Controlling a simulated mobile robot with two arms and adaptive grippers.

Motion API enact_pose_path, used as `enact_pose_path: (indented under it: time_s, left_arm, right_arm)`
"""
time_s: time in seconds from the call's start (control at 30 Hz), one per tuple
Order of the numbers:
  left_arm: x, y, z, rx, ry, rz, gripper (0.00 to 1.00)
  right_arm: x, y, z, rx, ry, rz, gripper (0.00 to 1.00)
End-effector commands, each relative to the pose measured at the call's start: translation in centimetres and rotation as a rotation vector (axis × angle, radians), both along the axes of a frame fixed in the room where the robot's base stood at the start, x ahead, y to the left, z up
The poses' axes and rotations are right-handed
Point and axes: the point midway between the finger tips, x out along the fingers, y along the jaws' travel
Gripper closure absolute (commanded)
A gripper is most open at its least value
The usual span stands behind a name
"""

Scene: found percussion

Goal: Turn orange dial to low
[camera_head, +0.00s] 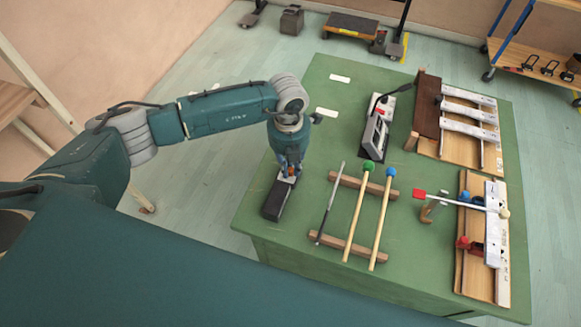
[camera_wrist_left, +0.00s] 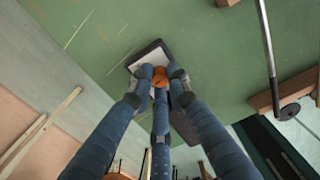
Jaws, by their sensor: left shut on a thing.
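The orange dial (camera_wrist_left: 160,77) sits on a small dark box (camera_head: 272,201) with a pale top, near the left edge of the green table. My left gripper (camera_head: 289,171) points down over the box. In the left wrist view its fingers (camera_wrist_left: 158,74) are shut around the orange dial. A pointer or marks on the dial are too small or hidden to read. My right gripper is in neither view.
Mallets with green (camera_head: 369,164) and blue (camera_head: 391,172) heads and a thin dark rod (camera_head: 330,203) lie on wooden rails to the right. A grey device (camera_head: 375,135) with a gooseneck stands behind. Xylophone-like wooden pieces (camera_head: 468,122) line the right side. Green tabletop (camera_head: 420,262) is bare at front.

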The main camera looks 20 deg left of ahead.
Motion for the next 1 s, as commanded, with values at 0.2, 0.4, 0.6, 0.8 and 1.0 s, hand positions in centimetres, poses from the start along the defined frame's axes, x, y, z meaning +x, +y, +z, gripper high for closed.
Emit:
enact_pose_path:
  time_s: [0.2,0.4,0.6,0.8,1.0]
  left_arm:
    - [0.15,-0.01,0.10,-0.001,-0.005,0.203,1.00]
    - [0.14,-0.01,0.12,-0.002,-0.005,0.379,1.00]
    - [0.17,0.03,0.17,-0.001,-0.005,0.517,1.00]
    - [0.18,0.04,0.21,-0.002,-0.006,0.610,1.00]
    - [0.18,0.03,0.22,-0.001,-0.006,0.656,1.00]
  right_arm:
    - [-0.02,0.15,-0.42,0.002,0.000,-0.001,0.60]
    - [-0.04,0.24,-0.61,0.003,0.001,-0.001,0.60]
    - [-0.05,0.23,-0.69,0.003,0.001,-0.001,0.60]
    - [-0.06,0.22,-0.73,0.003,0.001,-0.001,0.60]
    - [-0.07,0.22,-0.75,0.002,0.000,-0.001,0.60]
